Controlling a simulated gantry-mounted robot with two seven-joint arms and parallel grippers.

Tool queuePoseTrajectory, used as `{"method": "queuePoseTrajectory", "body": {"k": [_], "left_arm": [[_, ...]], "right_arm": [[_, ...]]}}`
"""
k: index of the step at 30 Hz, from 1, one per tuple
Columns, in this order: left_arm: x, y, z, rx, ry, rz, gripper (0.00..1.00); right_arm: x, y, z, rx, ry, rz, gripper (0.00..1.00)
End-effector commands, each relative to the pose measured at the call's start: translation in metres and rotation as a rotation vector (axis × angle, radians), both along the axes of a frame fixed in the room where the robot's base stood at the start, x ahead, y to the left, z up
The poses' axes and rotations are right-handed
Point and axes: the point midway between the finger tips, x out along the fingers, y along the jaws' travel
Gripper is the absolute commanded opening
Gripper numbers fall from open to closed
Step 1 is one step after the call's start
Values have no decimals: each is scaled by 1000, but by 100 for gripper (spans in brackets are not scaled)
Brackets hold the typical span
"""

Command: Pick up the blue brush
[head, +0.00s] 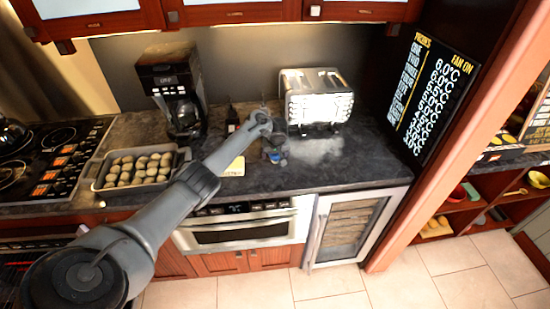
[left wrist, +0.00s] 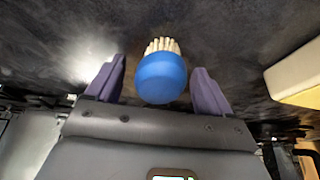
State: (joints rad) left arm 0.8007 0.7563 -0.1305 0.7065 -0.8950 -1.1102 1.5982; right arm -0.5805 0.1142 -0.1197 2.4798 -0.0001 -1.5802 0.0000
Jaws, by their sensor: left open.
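The blue brush (left wrist: 160,78) lies on the dark countertop, with a rounded blue body and pale bristles pointing away from my wrist. My left gripper (left wrist: 158,88) is open, with one purple-grey finger on each side of the brush. A small gap shows between each finger and the brush, and it is not gripped. In the head view my left gripper (head: 274,153) is low over the counter in front of the toaster, and a small blue patch of the brush (head: 276,159) shows there, partly hidden by the gripper. My right gripper is not in view.
A silver toaster (head: 318,100) stands behind the gripper. A coffee maker (head: 178,95) and a tray of round items (head: 96,184) are to the left. A pale yellow block (head: 235,167) lies just left of the gripper. The counter to the right is clear.

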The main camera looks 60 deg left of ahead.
Motion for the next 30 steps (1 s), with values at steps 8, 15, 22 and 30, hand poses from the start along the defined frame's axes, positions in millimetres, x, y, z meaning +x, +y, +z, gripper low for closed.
{"method": "queuePoseTrajectory", "body": {"k": [8, 15, 22, 30], "left_arm": [[0, 0, 0, 0, 0, 0, 72], [0, 0, 0, 0, 0, 0, 36], [0, 0, 0, 0, 0, 0, 25], [1, 0, 8, 0, 0, -1, 25]], "right_arm": [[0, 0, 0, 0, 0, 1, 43], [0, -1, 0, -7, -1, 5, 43], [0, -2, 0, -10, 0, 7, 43], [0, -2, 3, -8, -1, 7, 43]]}}
